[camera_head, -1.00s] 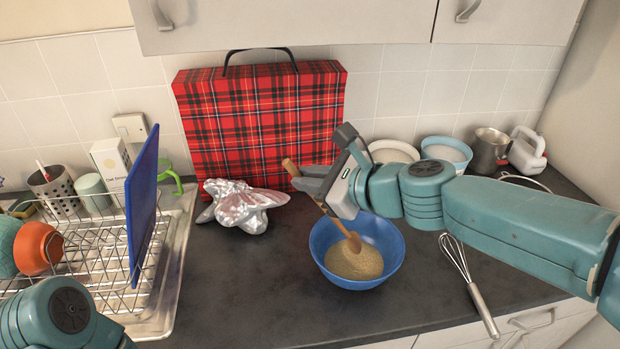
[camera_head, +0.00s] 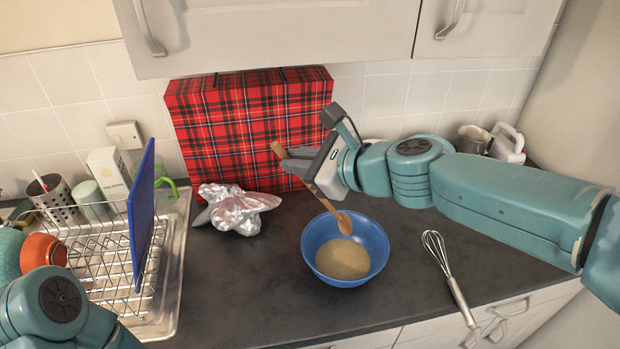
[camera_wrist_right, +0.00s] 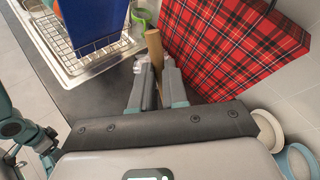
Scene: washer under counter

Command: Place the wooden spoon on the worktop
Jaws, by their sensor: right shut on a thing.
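The wooden spoon (camera_head: 324,199) is held by my right gripper (camera_head: 298,167), which is shut on its handle. The spoon is tilted, with its bowl end low at the right, above the blue bowl (camera_head: 316,228), and its handle end at the upper left. In the right wrist view the handle (camera_wrist_right: 154,52) stands between the two fingers (camera_wrist_right: 157,88). The dark worktop (camera_head: 230,290) lies bare to the left and front of the blue bowl.
A tan substance (camera_head: 344,260) lies in the blue bowl. A whisk (camera_head: 447,275) lies to its right. A crumpled foil bag (camera_head: 235,207) and red tartan case (camera_head: 250,125) stand behind. A dish rack (camera_head: 100,262) with a blue board (camera_head: 141,210) is at left.

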